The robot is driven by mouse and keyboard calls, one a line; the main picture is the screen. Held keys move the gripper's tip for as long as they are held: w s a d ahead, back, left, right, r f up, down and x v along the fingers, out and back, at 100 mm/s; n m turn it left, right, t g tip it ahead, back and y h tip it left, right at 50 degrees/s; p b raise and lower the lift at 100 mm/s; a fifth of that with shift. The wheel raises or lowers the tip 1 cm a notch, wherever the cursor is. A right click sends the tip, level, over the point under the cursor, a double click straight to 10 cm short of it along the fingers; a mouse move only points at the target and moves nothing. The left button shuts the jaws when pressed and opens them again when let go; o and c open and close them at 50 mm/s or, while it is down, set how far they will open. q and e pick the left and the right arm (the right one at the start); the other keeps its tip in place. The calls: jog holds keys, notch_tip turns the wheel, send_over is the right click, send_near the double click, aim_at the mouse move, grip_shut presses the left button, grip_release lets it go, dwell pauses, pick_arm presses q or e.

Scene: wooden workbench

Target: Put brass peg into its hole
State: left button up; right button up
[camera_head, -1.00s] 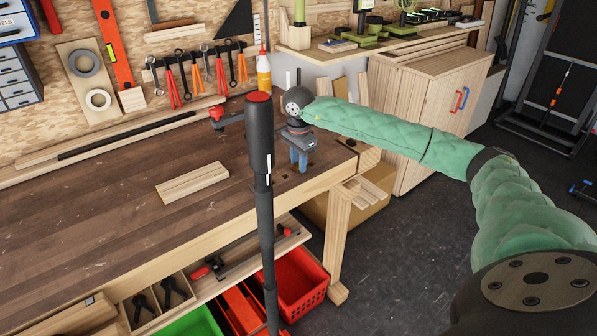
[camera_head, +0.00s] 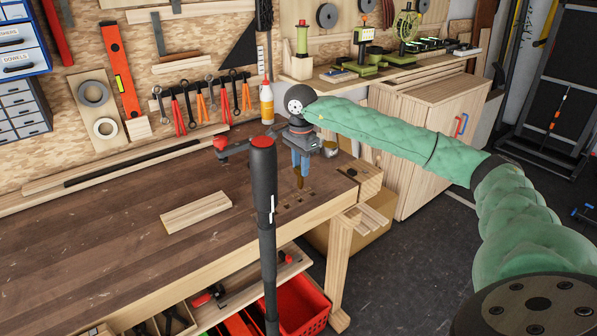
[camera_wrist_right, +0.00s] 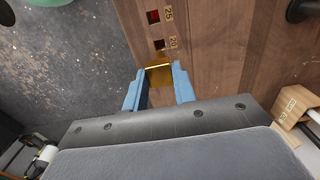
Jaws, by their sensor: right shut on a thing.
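My right gripper (camera_head: 300,160), with blue fingers, is shut on the brass peg (camera_head: 299,182) above the right end of the workbench (camera_head: 120,205). The peg hangs below the fingertips, roughly upright. In the right wrist view the peg (camera_wrist_right: 160,75) shows as a golden block between the blue fingers (camera_wrist_right: 158,88). Just beyond it in that view are a dark square hole marked 20 (camera_wrist_right: 158,44) and a red-looking one marked 25 (camera_wrist_right: 153,16). The peg's lower end appears clear of the holes, but the exact gap is hard to tell. My left gripper is not in view.
A loose wooden board (camera_head: 195,212) lies on the bench left of the gripper. Wrenches and pliers hang on the back wall. The bench's middle is mostly clear.

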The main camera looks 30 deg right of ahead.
jog(key=shift+r+p, duration=1.15)
jog(key=shift+r, duration=2.4)
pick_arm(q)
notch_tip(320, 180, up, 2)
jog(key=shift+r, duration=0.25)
